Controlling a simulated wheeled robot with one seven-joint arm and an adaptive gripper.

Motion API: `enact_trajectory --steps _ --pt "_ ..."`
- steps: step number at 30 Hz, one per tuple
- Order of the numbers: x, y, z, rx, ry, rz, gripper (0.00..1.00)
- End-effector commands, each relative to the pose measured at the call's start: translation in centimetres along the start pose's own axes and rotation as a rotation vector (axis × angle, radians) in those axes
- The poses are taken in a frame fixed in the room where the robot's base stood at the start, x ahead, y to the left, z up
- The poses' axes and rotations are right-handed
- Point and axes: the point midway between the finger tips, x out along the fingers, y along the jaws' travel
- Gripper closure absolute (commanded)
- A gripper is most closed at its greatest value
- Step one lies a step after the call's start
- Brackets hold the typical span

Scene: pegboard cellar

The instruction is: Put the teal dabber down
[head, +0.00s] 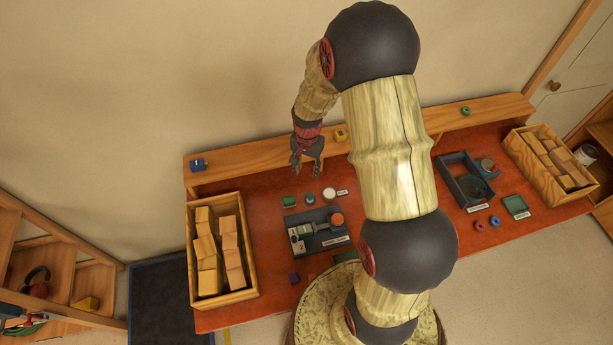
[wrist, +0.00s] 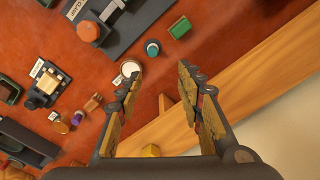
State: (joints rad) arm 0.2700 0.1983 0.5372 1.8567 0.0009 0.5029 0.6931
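The teal dabber (head: 310,199) appears as a small round teal-topped piece on the red-brown table, between a green block (head: 289,201) and a white disc (head: 329,193). In the wrist view the teal dabber (wrist: 152,47) shows beyond my fingertips, apart from them, with the green block (wrist: 180,27) and white disc (wrist: 130,68) on either side. My gripper (head: 307,170) hangs above the back of the table, near the shelf. In the wrist view my gripper (wrist: 160,73) has its fingers spread, and I see nothing held between them.
A dark clamp fixture (head: 330,241) with an orange knob stands in front of the dabber. A crate of wooden blocks (head: 250,270) is at the left, another (head: 534,178) at the right. A raised wooden shelf (head: 260,154) bearing small coloured blocks runs along the back.

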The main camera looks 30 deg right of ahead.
Motion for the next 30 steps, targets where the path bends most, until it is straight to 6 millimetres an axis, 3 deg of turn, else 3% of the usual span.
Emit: enact_trajectory --steps 1,6,15,21,25,30 --pt "-3.2 -0.7 0.3 -0.047 0.025 -0.022 0.63" --pt "-12.6 -1.5 3.2 -0.231 0.094 -0.075 0.63" --pt "-25.6 0.9 10.8 -0.552 0.224 -0.153 0.63" --pt "-31.1 4.4 16.3 -0.756 0.317 -0.196 0.63" --pt "-32.8 6.6 19.1 -0.859 0.366 -0.214 0.63" --pt "-33.7 8.2 20.9 -0.932 0.401 -0.225 0.63"
